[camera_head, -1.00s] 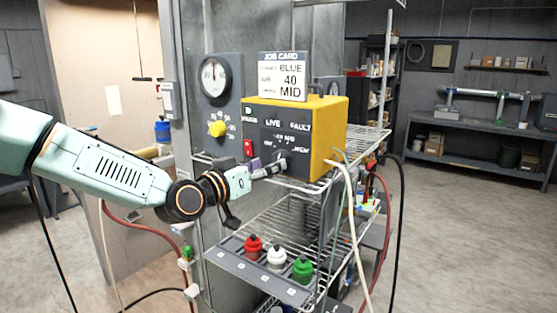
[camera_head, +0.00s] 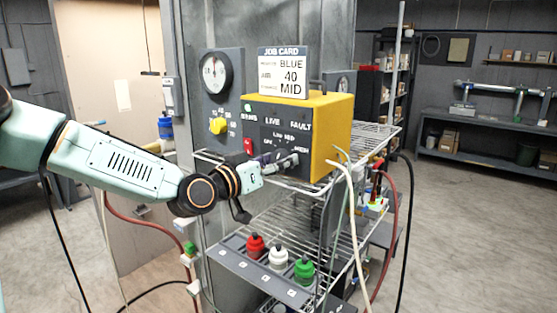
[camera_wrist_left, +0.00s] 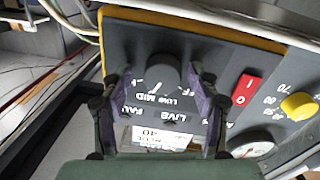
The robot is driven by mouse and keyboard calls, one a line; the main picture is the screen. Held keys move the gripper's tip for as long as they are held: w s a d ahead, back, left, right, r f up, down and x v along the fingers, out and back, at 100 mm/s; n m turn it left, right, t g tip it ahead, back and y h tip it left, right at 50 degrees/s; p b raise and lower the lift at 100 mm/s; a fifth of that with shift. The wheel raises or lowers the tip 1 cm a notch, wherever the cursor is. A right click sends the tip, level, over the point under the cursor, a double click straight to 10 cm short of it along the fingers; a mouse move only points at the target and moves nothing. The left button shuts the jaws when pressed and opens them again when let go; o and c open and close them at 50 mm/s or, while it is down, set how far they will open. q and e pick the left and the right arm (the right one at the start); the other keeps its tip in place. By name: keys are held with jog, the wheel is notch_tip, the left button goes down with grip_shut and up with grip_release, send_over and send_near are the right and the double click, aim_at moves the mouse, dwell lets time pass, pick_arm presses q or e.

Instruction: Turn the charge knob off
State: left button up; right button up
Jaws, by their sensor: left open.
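The yellow control box (camera_head: 340,125) with a dark front panel stands on a wire shelf. Its dark round charge knob (camera_wrist_left: 165,73) shows in the left wrist view, with LOW and MID printed beside it. That view is upside down. My left gripper (camera_head: 287,163) is at the lower part of the panel and hides the knob in the head view. In the left wrist view its open fingers (camera_wrist_left: 157,80) stand either side of the knob, with gaps visible. I cannot tell which setting the knob points to. My right gripper is not in view.
A job card (camera_head: 283,73) stands on the box. Red, white and green bottles sit on the lower shelf (camera_head: 262,275). Hoses hang at right.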

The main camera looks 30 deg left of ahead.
pick_arm(q)
jog(key=shift+s+a+f, duration=0.1)
jog(key=shift+a, duration=0.2)
jog(key=c, duration=0.5)
jog(key=shift+d, duration=0.2)
jog(key=c, duration=0.4)
jog(key=shift+a, duration=0.1)
jog(key=shift+c, duration=1.3)
